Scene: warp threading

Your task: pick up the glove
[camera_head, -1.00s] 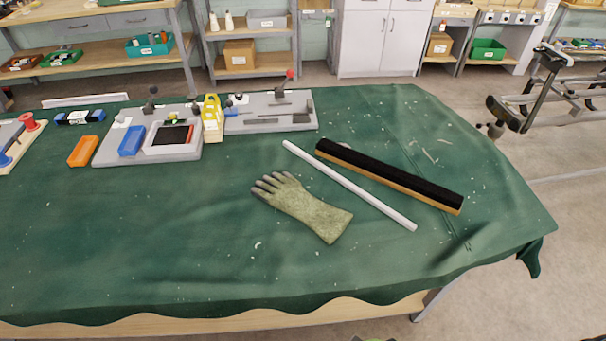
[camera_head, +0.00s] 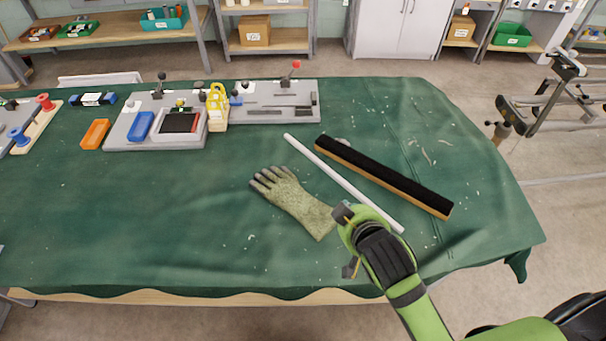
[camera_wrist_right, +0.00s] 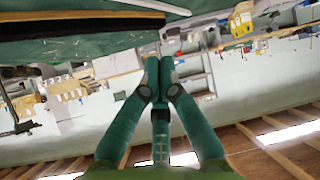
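The glove (camera_head: 295,202) is pale olive green and lies flat on the green-covered table. Its fingers point to the upper left and its cuff to the lower right. My right arm comes in from the lower right in the head view, and its gripper (camera_head: 344,214) is beside the cuff, seemingly above the table and apart from the glove. In the right wrist view the fingers of the right gripper (camera_wrist_right: 158,68) are together, with nothing visible between them. The glove cannot be made out in that view. My left gripper is not in view.
A white rod (camera_head: 335,176) and a long black-topped bar (camera_head: 385,176) lie right of the glove. Grey fixture boards (camera_head: 268,105), a yellow object (camera_head: 217,106) and an orange block (camera_head: 95,134) stand toward the back left. The cloth left of the glove is clear.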

